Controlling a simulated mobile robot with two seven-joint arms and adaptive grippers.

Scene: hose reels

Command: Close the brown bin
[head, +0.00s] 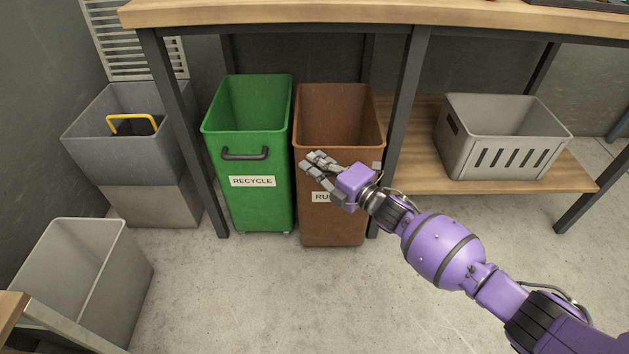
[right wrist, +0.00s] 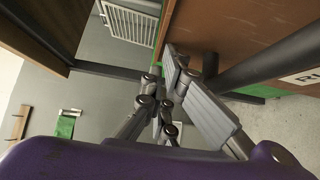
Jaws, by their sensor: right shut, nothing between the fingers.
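The brown bin (head: 341,225) stands upright under the workbench, to the right of the green bin, with its open top and empty-looking inside showing. Its front sits a little nearer me than the green bin's front. Its white label is partly hidden behind my right gripper (head: 314,164). That gripper is shut and empty, at the upper front of the brown bin near its front rim. In the right wrist view, the fingers lie close beside the brown bin's wall (right wrist: 240,30); I cannot tell whether they touch it. My left gripper is not in view.
The green bin (head: 262,205), labelled RECYCLE, stands just left. A dark bench leg (head: 402,110) rises at the brown bin's right. A grey crate (head: 500,160) sits on the low shelf (head: 415,175). Grey bins stand at the left. The floor in front (head: 260,300) is clear.

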